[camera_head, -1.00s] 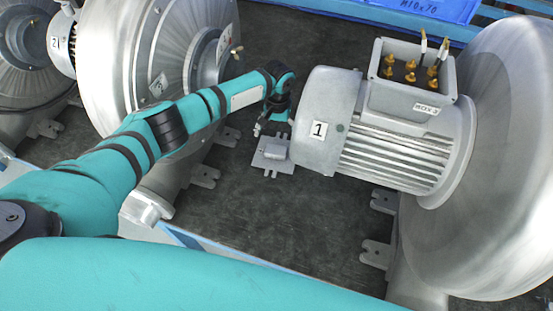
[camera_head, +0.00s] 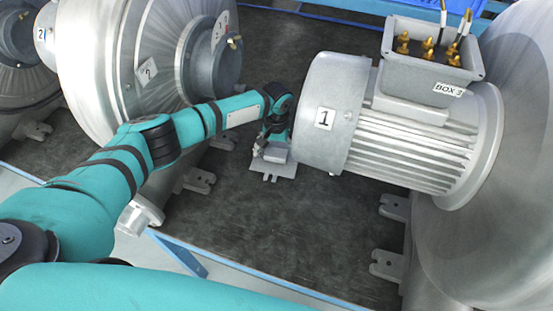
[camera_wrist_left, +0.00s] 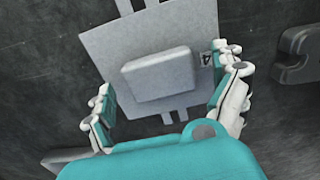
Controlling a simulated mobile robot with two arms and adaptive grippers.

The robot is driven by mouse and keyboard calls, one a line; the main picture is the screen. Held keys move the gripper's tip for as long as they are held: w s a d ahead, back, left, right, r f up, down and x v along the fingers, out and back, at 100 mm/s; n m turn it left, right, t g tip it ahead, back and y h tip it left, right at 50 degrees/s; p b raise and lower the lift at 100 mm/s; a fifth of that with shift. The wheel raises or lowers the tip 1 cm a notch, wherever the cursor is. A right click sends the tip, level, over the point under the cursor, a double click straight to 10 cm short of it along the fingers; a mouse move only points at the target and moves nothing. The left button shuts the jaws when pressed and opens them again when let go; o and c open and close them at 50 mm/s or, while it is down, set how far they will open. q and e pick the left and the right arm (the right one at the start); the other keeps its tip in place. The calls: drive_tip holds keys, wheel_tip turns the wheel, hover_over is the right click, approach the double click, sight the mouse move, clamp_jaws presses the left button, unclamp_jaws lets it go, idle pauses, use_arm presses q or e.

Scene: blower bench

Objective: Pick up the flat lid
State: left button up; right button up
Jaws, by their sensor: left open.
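The flat lid (camera_head: 287,171) is a thin grey plate with a raised block on top and slotted tabs at its edges. It lies on the dark bench top beside the motor marked 1. In the left wrist view the lid (camera_wrist_left: 108,48) fills the middle, with a label reading 4 near its right edge. My left gripper (camera_head: 268,146) is over the lid. In the wrist view its open fingers (camera_wrist_left: 168,98) stand on either side of the raised block, apart from it. My right gripper is not in view.
The ribbed motor (camera_head: 408,148) with an open terminal box (camera_head: 428,82) stands close right of my left gripper. A large silver blower (camera_head: 110,75) stands to the left. Metal feet (camera_head: 388,265) stick out on the bench. Bare bench top (camera_head: 255,225) lies in front of the lid.

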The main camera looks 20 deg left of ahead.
use_arm(q)
drive_tip(key=shift+r, duration=0.1)
drive_tip(key=c, duration=1.4)
drive_tip(key=shift+r, duration=0.1)
